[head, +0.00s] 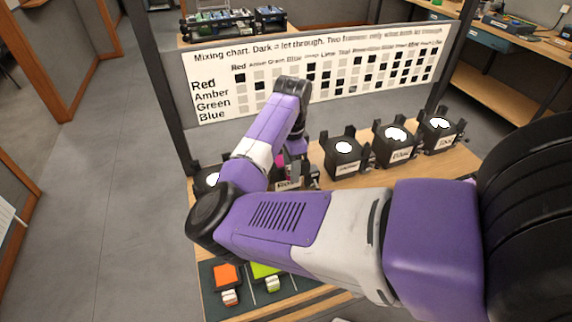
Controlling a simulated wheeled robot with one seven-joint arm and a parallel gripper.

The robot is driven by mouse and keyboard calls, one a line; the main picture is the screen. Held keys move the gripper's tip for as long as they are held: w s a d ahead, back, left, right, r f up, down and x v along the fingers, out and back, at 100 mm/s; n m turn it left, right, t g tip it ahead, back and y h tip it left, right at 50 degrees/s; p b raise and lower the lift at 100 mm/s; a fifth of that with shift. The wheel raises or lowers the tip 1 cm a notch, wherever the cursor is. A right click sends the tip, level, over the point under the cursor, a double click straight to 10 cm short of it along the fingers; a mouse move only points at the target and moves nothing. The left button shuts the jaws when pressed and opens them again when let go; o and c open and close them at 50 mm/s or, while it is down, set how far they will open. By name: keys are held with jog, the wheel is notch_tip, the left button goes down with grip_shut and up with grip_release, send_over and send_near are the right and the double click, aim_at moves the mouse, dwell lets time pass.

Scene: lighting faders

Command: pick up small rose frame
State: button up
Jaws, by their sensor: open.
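A small patch of pink (280,160), which may be part of the small rose frame, shows beside my wrist at the middle of the bench. A white label (289,184) below it seems to read "Rose". My arm hides most of this spot. My gripper (302,174) points down just right of the pink patch and is partly hidden by my arm. It is open. I cannot tell whether its fingers touch or surround the frame.
Black lamp boxes with white round tops, such as one at centre right (344,156), stand along the wooden bench. A mixing chart (320,75) stands behind. An orange frame (226,276) and a green frame (264,270) lie on a dark mat in front.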

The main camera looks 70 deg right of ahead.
grip_shut()
jog(key=shift+r, duration=0.1)
notch_tip(320, 180, up, 20)
dwell(0.7)
jog(key=shift+w, duration=0.1)
